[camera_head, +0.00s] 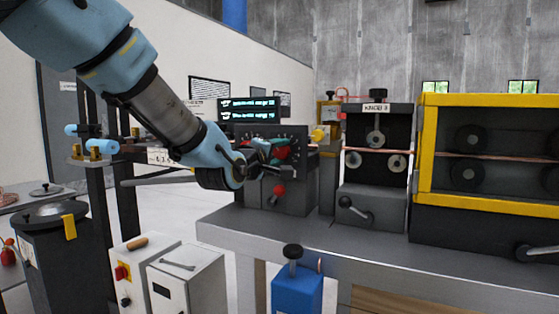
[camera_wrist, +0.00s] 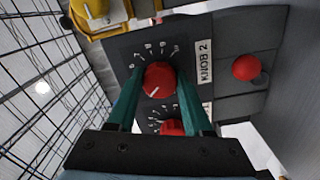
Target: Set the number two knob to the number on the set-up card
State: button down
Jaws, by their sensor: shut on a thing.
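The number two knob (camera_wrist: 160,79) is a round red dial on a dark panel (camera_wrist: 120,45), with white scale numbers around it and a "KNOB 2" label (camera_wrist: 205,63) beside it. My gripper (camera_wrist: 159,91) has its two teal fingers closed on opposite sides of this knob. A white pointer line shows on the knob's face; the exact number it marks is too small to tell. In the head view my gripper (camera_head: 272,152) is at the panel front, covering part of it. A small white card (camera_head: 160,157) hangs left of the arm; its writing is too small to read surely.
A second red knob (camera_wrist: 172,127) is partly hidden behind my gripper. A red ball handle (camera_wrist: 246,67) sticks out near the label. A display (camera_head: 250,110) with cyan text stands above the panel. A roller stand (camera_head: 375,180) and yellow-framed guard (camera_head: 428,150) are to the right.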

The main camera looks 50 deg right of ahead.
jog(key=shift+n+b, duration=0.35)
jog(key=shift+n, duration=0.75)
jog(key=shift+c, duration=1.5)
grip_release()
jog(key=shift+a, duration=0.1)
jog(key=b+v, duration=0.2)
jog(key=v, duration=0.8)
jog(key=shift+a, duration=0.3)
jog(key=shift+s, duration=0.1)
